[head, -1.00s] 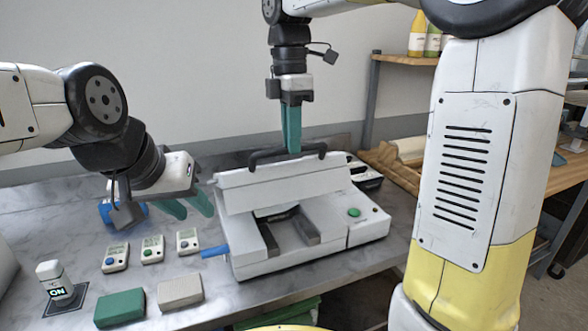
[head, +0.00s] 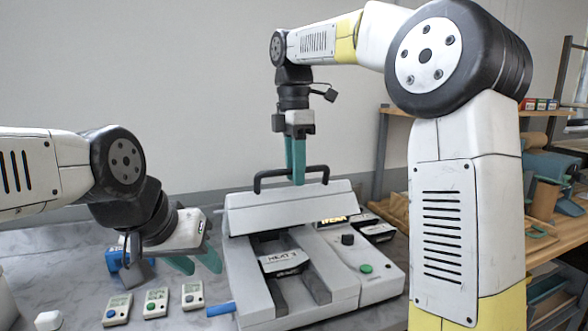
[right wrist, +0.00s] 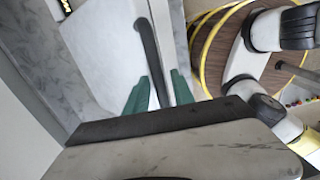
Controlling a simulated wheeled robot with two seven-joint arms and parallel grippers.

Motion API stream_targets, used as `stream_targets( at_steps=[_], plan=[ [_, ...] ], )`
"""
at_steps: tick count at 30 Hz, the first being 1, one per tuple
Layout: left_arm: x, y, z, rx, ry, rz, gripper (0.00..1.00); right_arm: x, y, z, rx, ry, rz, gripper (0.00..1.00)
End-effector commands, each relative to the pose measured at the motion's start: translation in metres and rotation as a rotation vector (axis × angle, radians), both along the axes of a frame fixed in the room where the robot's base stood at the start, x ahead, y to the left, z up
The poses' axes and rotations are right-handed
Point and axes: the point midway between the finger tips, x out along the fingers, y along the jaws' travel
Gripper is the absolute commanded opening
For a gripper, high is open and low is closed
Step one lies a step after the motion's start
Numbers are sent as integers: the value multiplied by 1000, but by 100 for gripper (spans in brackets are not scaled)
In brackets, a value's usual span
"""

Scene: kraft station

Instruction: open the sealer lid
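The sealer (head: 380,285) is a white machine on the grey table. Its white lid (head: 290,217) has a black bar handle (head: 262,180) on top. My left gripper (head: 196,262) is open and empty, left of the sealer.
Several small devices (head: 156,302) lie on the table left of the sealer. A blue lever (head: 221,308) sticks out at the sealer's left side. A wooden shelf (head: 545,245) stands at the right.

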Motion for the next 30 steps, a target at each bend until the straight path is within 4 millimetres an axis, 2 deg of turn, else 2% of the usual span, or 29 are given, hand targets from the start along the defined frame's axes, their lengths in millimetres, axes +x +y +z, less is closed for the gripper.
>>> stream_targets(
  at_steps=[20, 23, 30],
  plan=[
    [0, 0, 0, 0, 0, 0, 36, -2, 0, 5, 2, -3, 1, 36],
    [0, 0, 0, 0, 0, 0, 36, -1, 0, 13, 4, -4, 1, 36],
    [0, 0, 0, 0, 0, 0, 36, 1, 1, 53, 5, -6, 1, 36]
  ],
)
